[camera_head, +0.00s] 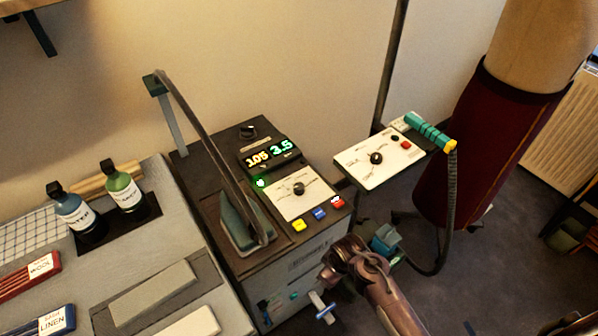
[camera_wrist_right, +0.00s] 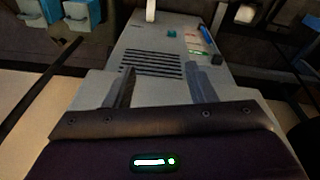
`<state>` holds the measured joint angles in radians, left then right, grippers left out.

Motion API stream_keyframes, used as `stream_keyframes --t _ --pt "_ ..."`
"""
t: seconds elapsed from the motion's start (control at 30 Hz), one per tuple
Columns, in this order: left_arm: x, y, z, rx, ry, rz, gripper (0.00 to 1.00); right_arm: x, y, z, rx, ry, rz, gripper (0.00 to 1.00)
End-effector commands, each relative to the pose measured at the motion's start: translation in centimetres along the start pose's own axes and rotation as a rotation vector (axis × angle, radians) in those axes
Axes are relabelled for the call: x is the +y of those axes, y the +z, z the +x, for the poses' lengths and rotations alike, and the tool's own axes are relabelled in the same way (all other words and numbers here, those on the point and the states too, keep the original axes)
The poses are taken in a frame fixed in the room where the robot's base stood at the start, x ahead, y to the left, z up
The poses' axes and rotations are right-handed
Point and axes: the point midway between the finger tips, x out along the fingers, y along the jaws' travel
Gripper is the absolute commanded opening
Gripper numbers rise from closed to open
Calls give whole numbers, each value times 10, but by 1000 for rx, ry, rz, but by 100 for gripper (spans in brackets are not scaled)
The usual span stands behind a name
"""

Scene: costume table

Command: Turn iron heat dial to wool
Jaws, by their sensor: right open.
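My left gripper is not in view.
Yellow, blue and red buttons (camera_head: 319,214) line the panel's front. A second white panel (camera_head: 380,160) with a dial and teal-handled tool (camera_head: 427,131) stands right. A dress form (camera_head: 490,140) stands far right.

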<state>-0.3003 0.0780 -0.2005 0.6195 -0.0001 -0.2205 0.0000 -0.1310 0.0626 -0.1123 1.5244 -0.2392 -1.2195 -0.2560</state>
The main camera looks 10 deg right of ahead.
Motion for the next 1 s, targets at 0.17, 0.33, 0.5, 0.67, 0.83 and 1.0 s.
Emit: stream_keyframes --t 0.17,0.33,0.5,0.67,0.83,1.0 --pt "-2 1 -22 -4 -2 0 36 19 -28 -77 0 37 -71 50" --pt "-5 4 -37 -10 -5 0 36 34 -46 -140 -11 73 -146 50" --pt "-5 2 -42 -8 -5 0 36 51 -68 -166 -41 86 -270 50" --pt "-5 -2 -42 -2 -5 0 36 62 -88 -162 -63 72 -384 50" --pt "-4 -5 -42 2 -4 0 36 73 -114 -156 -82 46 -525 50" --pt "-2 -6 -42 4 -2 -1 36 86 -150 -157 -99 3 -726 50"
